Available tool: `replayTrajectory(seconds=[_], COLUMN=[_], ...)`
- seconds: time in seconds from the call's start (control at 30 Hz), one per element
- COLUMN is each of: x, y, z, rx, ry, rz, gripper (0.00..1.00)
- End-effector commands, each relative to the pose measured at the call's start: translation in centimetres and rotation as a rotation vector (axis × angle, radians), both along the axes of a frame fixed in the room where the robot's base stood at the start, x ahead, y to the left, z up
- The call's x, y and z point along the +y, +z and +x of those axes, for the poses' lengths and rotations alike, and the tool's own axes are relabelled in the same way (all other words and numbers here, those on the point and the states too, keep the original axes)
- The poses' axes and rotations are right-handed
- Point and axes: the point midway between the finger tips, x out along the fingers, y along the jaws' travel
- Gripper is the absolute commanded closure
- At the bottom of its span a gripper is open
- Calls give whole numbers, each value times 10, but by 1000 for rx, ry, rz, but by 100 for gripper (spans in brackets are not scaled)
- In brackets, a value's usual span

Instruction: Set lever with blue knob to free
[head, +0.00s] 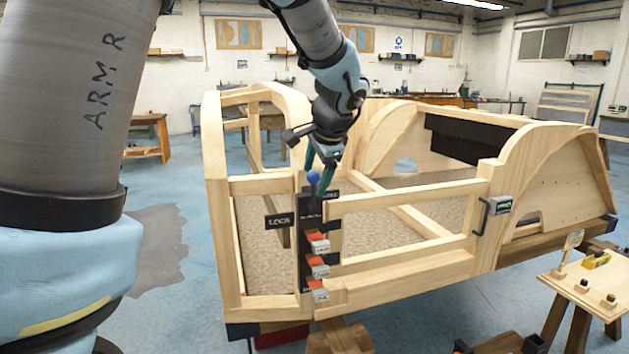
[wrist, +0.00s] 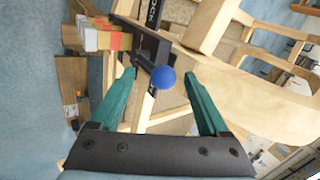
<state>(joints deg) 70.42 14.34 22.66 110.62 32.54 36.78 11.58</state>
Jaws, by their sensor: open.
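The blue knob (head: 313,177) tops a lever on a dark upright panel (head: 307,240) fixed to the wooden frame. A LOCK label (head: 279,220) is left of the panel. Another small dark label (head: 331,195), partly covered and hard to read, is to its right. My gripper (head: 317,173) is open, with its green fingers around the knob's place from above. In the wrist view the knob (wrist: 164,78) shows between the two fingertips (wrist: 159,74), with a gap on each side.
Wooden rails (head: 405,200) of the bodyframe lie close around my gripper. A black handle (head: 482,215) and a small green display (head: 503,205) are further right. A small table (head: 590,285) stands at right.

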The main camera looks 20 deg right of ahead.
Motion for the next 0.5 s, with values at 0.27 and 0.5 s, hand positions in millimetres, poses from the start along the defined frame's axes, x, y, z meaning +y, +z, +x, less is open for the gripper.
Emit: replayTrajectory(seconds=[0.27,0.5], x=[0,1], y=[44,71], z=[-31,-48], rx=[-3,-1], ry=[-2,-2], rz=[-5,-2], gripper=[21,21])
